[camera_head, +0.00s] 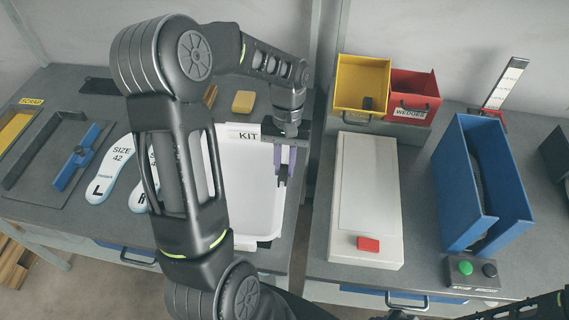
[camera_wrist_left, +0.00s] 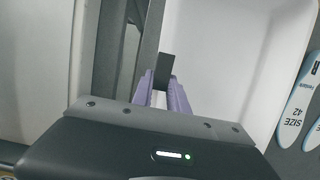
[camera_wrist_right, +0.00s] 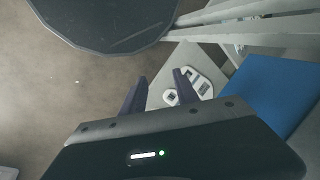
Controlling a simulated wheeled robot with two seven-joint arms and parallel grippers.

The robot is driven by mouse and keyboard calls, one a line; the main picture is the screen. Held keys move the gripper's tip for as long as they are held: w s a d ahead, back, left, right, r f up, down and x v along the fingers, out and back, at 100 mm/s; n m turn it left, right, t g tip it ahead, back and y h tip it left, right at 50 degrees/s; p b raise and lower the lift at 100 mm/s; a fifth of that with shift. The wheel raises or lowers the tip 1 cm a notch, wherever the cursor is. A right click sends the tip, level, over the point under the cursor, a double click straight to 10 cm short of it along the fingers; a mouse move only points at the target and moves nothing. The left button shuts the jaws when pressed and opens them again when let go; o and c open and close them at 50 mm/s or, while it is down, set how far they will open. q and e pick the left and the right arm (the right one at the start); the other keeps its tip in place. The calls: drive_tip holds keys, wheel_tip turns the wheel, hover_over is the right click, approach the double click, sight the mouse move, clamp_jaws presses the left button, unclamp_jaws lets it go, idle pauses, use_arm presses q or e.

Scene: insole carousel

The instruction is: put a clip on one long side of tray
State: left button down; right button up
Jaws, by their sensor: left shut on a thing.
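The white tray (camera_head: 264,214), labelled KIT, lies on the left table, partly hidden behind my left arm. Its inside and one long wall also show in the left wrist view (camera_wrist_left: 215,70). My left gripper (camera_head: 284,168) is over the tray's right long side, pointing down. Its purple fingers are shut on a small black clip (camera_wrist_left: 164,70), which overlaps the line of that long wall in the left wrist view. I cannot tell whether the clip touches the rim. My right gripper (camera_wrist_right: 157,88) is open and empty, above the floor and a grey surface.
Two insoles (camera_head: 109,170) and a blue tool (camera_head: 78,160) lie left of the tray. A yellow block (camera_head: 243,101) lies behind. Across a narrow gap, the right table holds a white box (camera_head: 350,205), yellow (camera_head: 361,80) and red bins (camera_head: 414,92), and a blue holder (camera_head: 462,190).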

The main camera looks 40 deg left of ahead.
use_arm(q)
drive_tip(key=c, duration=1.3)
unclamp_jaws()
drive_tip(key=shift+r, duration=0.1)
drive_tip(key=shift+r+p, duration=0.6)
drive_tip(key=shift+r, duration=0.15)
drive_tip(key=shift+w+a+r+b, duration=0.1)
drive_tip(key=shift+w+r+b, duration=0.1)
drive_tip(key=shift+r+b, duration=0.15)
drive_tip(key=p+v, duration=0.2)
drive_tip(key=v, duration=0.9)
drive_tip(key=shift+s+f, duration=0.1)
